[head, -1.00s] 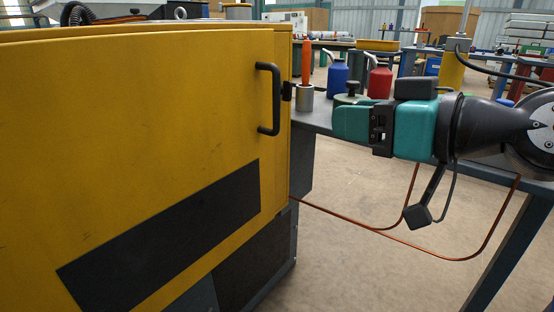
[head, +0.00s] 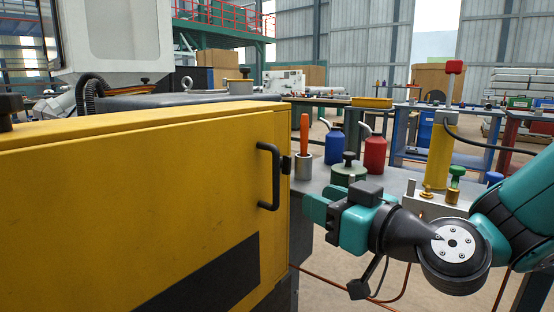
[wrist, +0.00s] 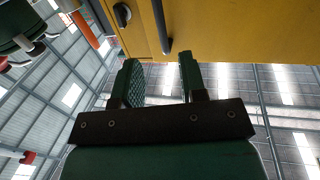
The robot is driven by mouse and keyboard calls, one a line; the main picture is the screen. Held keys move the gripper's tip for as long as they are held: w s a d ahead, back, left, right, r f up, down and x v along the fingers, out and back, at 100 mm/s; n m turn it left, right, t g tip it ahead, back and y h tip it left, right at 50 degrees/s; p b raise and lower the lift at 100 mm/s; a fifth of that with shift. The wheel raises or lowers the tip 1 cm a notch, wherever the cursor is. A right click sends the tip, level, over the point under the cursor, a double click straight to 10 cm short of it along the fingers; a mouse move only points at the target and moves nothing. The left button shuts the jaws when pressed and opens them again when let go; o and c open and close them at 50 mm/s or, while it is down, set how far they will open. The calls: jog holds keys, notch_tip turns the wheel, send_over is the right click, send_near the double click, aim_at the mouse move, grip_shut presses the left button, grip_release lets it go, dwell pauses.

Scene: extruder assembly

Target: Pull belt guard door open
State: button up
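The belt guard door (head: 120,205) is a large yellow panel on the left of the head view, with a dark patch low on it. It looks closed. Its black bar handle (head: 275,178) stands upright near the right edge. My gripper (head: 312,210) is teal, just right of and slightly below the handle, apart from it. In the wrist view the gripper (wrist: 158,76) has its two fingers apart with nothing between them. The handle (wrist: 162,28) lies beyond the fingertips, roughly in line with the gap, against the yellow door (wrist: 240,30).
Behind the gripper a grey bench carries an orange-handled tool in a metal cup (head: 303,165), a blue bottle (head: 334,148), a red bottle (head: 375,155) and a green-grey weight (head: 348,172). A yellow post (head: 440,155) stands farther right.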

aim_at(278, 182)
jog(key=p+x, duration=0.4)
jog(key=x, duration=0.6)
jog(key=shift+w+a+r+p, duration=0.1)
jog(key=shift+p, duration=0.25)
jog(key=shift+w+a, duration=0.4)
jog(key=shift+w, duration=0.05)
grip_shut()
